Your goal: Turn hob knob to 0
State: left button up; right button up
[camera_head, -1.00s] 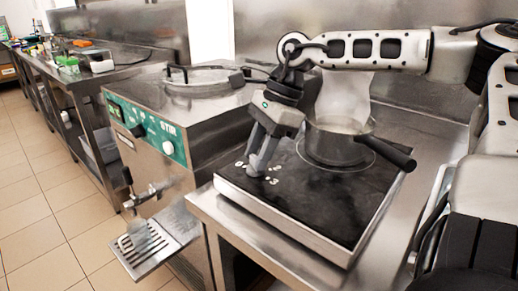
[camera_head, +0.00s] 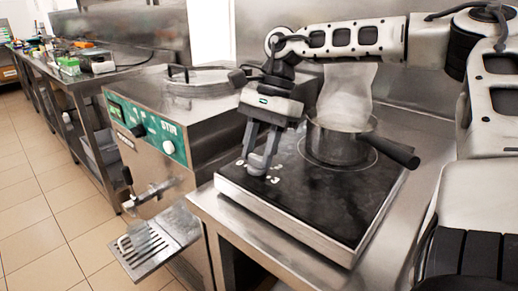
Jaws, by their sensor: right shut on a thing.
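The hob (camera_head: 330,205) is a black plate with a steel rim on a steel counter. White knob markings (camera_head: 274,180) show at its left corner. My right gripper (camera_head: 257,167) comes down on that corner with its fingertips at the markings. It is shut on the hob knob, which is mostly hidden by the fingers, so I cannot read the knob's setting. My left gripper is not in view.
A batch freezer (camera_head: 165,170) with a green panel stands to the left. The front of the hob is clear.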

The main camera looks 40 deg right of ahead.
jog(key=o, duration=1)
jog(key=shift+r, duration=0.1)
jog(key=p+v, duration=0.2)
jog(key=v, duration=1.3)
jog(key=shift+d+r, duration=0.1)
jog(key=shift+r, duration=0.3)
jog(key=shift+w, duration=0.1)
